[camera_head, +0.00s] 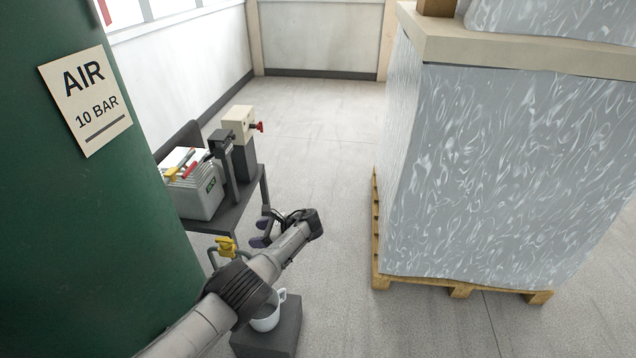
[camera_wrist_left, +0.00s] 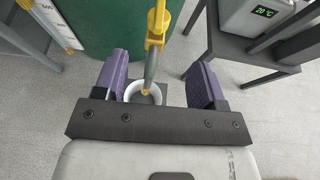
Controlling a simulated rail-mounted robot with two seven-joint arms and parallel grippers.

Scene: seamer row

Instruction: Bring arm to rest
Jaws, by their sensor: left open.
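My left arm reaches in from the lower left of the head view. Its gripper (camera_head: 262,232) has purple fingers, spread apart with nothing between them. In the left wrist view the open left gripper (camera_wrist_left: 157,70) faces a white mug (camera_wrist_left: 143,92) and a grey spout with a yellow tap (camera_wrist_left: 157,22). The spout's end shows over the mug's opening. In the head view the mug (camera_head: 266,322) stands upright on a dark block (camera_head: 272,345), partly hidden by my arm. The yellow tap (camera_head: 227,246) is just left of the gripper. My right gripper is not seen.
A green air tank (camera_head: 90,220) stands at left. A dark table (camera_head: 232,213) behind the gripper carries a grey box (camera_head: 195,195) with a display and a beige device (camera_head: 238,122). A wrapped load (camera_head: 500,180) on a wooden pallet (camera_head: 460,290) stands at right. Floor between is clear.

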